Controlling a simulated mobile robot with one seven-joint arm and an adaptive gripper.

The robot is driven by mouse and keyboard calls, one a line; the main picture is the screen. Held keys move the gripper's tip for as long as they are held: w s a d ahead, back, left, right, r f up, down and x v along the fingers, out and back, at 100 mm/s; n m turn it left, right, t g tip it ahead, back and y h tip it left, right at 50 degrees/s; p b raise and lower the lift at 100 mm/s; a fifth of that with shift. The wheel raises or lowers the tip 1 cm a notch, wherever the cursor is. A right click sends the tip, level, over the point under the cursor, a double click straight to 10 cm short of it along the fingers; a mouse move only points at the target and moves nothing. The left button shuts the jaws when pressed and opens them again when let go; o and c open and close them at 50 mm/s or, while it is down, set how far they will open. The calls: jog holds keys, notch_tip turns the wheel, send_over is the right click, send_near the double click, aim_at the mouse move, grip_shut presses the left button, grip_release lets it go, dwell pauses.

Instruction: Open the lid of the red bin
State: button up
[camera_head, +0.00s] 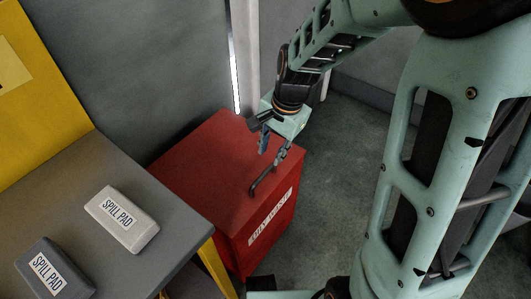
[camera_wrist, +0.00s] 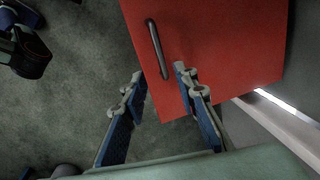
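The red bin (camera_head: 215,150) stands beside the grey table, with its flat red lid closed on top. A dark bar handle (camera_head: 263,181) is on the lid near the front edge, above a white label (camera_head: 270,217). In the wrist view the handle (camera_wrist: 158,50) lies on the red lid (camera_wrist: 220,45), beyond the fingertips. My gripper (camera_head: 272,153) is open above the lid, close to the handle's far end. In the wrist view my gripper (camera_wrist: 158,80) has its two fingers spread, one on each side of the handle's line. Nothing is held; I cannot tell whether a finger touches the lid.
The grey table (camera_head: 165,190) at left carries a light spill pad (camera_head: 121,219) and a dark spill pad (camera_head: 54,271). A yellow panel (camera_head: 35,90) stands behind it. A grey wall and pale post (camera_head: 245,60) are behind the bin. Floor (camera_head: 340,170) right of the bin is clear.

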aim_at(264, 174)
jog(key=f+b, duration=0.1)
jog(key=f, duration=0.2)
jog(key=a+f+b, duration=0.1)
jog(key=f, duration=0.2)
jog(key=w+f+b, duration=0.1)
jog(key=f, duration=0.3)
jog(key=shift+a, duration=0.35)
jog(key=shift+c, duration=0.3)
grip_shut()
